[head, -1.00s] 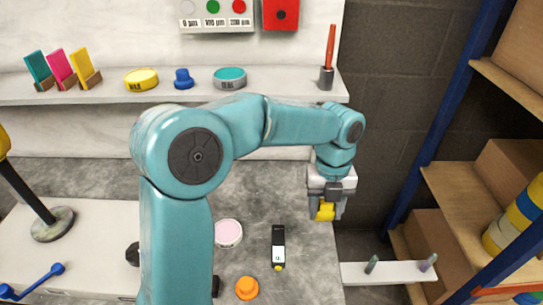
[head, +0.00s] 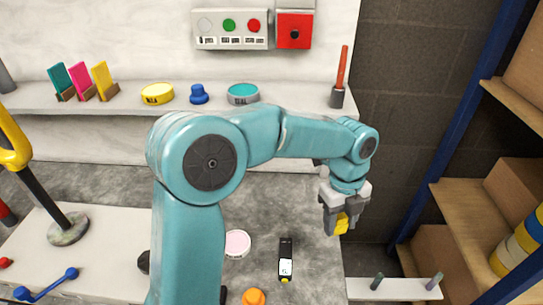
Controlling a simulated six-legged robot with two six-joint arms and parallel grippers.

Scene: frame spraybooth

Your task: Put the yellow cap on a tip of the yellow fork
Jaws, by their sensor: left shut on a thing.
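My left gripper (head: 343,216) is shut on the yellow cap (head: 342,224) and holds it in the air at the right end of the grey bench. Part of the cap is hidden between the fingers. The yellow fork (head: 12,148) is at the left edge of the head view, on a tilted-looking black post with a round base (head: 68,229). The fork is partly cut off by the picture edge, so not all its tips show. The cap and the fork are far apart. My right gripper is not in view.
A shelf (head: 290,98) at the back holds cards, tins, a blue knob and a red stick in a cup. A pink disc (head: 237,244), a black device (head: 285,260) and an orange knob (head: 253,297) lie on the bench. A small pegged ledge (head: 404,289) is at right.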

